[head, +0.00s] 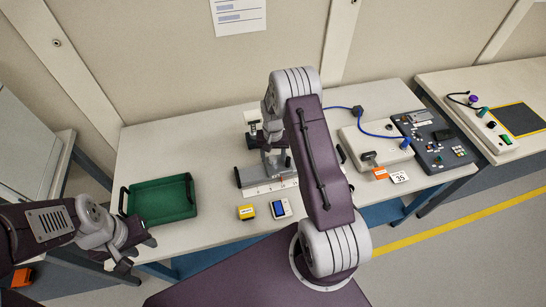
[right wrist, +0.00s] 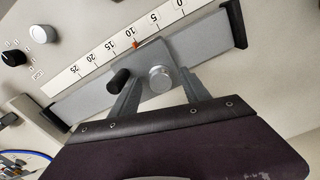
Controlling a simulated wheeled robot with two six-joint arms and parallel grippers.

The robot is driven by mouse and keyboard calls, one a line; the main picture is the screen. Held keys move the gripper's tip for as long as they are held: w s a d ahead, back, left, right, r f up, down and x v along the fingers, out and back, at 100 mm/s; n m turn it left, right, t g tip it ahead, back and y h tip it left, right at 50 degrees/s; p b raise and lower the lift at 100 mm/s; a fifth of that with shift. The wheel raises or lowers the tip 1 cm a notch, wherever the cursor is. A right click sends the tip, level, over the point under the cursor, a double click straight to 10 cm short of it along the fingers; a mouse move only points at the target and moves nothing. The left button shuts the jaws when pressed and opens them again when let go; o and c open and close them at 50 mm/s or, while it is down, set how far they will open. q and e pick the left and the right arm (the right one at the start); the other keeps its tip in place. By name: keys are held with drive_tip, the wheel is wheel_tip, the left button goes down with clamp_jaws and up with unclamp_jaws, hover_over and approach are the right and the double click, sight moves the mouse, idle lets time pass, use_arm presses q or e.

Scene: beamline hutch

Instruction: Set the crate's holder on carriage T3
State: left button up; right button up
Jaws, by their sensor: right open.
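The green crate (head: 160,216) stands on the left of the bench, and I see no holder in it. The rail with a number scale (head: 262,188) lies mid-bench, partly behind my right arm; it crosses the right wrist view (right wrist: 205,37). A grey carriage (right wrist: 150,58) with a black knob, a silver knob and a red pointer near 10 sits on it. No T3 label is readable.
Bench between crate and rail is clear.

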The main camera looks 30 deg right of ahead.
wheel_tip(320, 180, up, 9)
drive_tip(key=b, duration=0.1)
drive_tip(key=shift+f, duration=0.15)
